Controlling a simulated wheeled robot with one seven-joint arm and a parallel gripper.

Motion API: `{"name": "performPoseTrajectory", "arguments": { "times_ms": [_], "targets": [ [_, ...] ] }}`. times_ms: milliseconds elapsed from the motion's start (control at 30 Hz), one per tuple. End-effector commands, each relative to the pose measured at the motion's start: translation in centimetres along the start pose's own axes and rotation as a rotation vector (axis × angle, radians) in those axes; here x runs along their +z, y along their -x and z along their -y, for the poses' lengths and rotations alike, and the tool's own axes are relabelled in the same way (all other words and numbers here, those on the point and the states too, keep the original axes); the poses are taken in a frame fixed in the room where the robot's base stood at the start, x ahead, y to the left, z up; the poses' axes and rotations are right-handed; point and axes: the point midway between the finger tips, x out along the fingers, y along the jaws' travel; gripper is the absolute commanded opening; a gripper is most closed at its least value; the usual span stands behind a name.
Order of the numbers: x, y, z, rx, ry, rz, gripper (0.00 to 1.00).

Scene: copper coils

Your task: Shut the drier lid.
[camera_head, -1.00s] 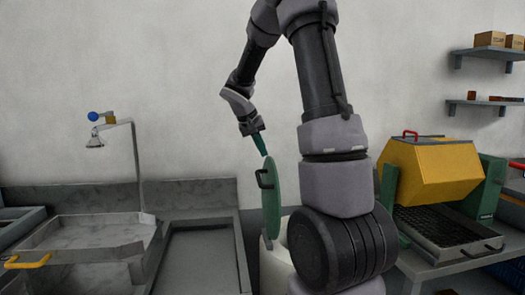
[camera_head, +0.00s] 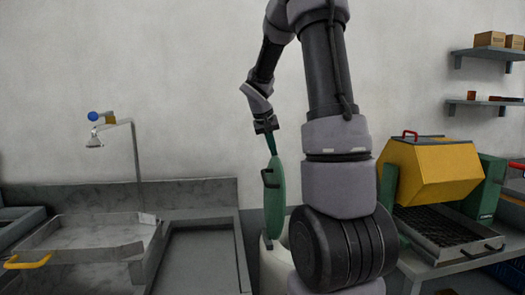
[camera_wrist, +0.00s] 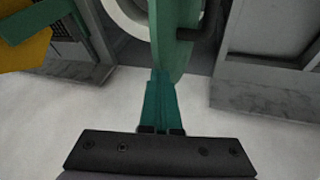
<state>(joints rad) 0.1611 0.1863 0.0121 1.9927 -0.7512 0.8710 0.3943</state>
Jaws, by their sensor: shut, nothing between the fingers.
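The drier lid (camera_head: 275,200) is a green disc standing upright, nearly edge-on, on the white drum-shaped drier (camera_head: 270,272). A dark handle (camera_head: 267,178) sticks out from its left face. In the wrist view the lid (camera_wrist: 176,45) rises from the fingertips, with its dark handle (camera_wrist: 210,25) on the right and the pale drier opening (camera_wrist: 128,18) at upper left. My gripper (camera_head: 272,152) is shut and empty, teal fingers pointing down at the lid's top edge. In the wrist view the fingertips (camera_wrist: 162,78) appear to meet the lid's edge; contact is unclear. My arm hides part of the drier.
A grey sink (camera_head: 100,240) with a shower tap (camera_head: 95,138) stands at left. A yellow tumbler (camera_head: 432,172) on a green frame stands at right. Wall shelves (camera_head: 488,104) hang at upper right. The wall behind the lid is clear.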

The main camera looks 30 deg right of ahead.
Motion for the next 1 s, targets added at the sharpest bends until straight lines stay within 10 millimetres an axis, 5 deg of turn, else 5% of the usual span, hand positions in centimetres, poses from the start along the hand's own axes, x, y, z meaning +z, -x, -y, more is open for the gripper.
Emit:
{"name": "performPoseTrajectory", "arguments": {
  "times_ms": [467,1000],
  "targets": [
    [0.1,-5.9,-10.5,-0.298,-0.118,0.065,0.00],
    [2.3,-18.7,-20.2,-0.752,-0.260,0.152,0.00]
  ]
}}
